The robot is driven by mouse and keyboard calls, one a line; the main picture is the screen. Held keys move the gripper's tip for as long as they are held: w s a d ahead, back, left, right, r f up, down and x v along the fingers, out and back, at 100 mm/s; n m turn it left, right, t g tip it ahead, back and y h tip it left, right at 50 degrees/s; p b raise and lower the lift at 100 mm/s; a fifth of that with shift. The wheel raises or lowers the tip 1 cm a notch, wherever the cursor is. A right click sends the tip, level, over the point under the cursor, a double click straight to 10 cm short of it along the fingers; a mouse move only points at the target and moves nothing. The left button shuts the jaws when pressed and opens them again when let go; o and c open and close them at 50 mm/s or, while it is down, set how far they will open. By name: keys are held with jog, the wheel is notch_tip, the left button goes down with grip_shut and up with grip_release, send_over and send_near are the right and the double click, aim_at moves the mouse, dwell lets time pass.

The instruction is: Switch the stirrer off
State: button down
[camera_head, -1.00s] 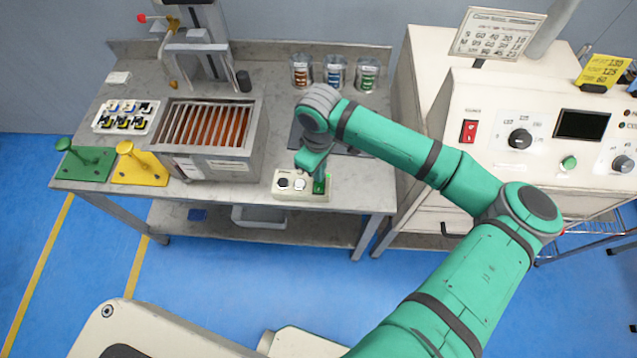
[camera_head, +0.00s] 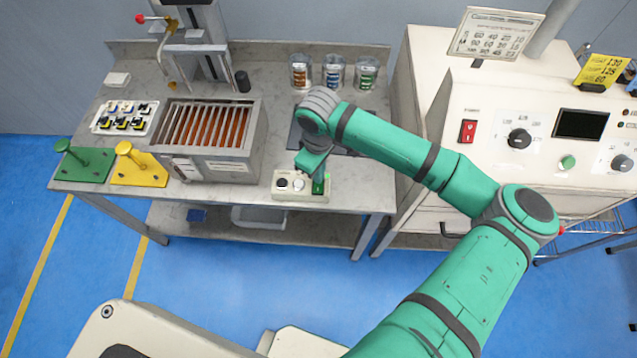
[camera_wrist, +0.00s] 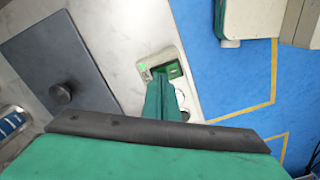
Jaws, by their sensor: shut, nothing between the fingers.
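A small cream control box (camera_head: 284,195) stands at the front edge of the grey bench, with a dark knob (camera_head: 283,183) and a white knob (camera_head: 299,184). In the wrist view the control box (camera_wrist: 187,88) shows a green rocker switch (camera_wrist: 175,70) in a dark recess and a small bright green light (camera_wrist: 143,68). My gripper (camera_head: 319,184) points down at the right end of the box. In the wrist view its shut, empty fingers (camera_wrist: 164,84) are right beside the switch and partly cover it. I cannot tell whether they touch it.
A metal tank (camera_head: 215,165) with copper-coloured bars stands left of the box. A dark plate (camera_wrist: 60,60) with a knob lies behind it. Several jars (camera_head: 334,72) stand at the back. A white cabinet with a red switch (camera_head: 468,131) is at the right.

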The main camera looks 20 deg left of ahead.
jog(key=shift+f, duration=0.3)
dwell(0.4)
notch_tip(320, 180, up, 7)
dwell(0.8)
dwell(0.5)
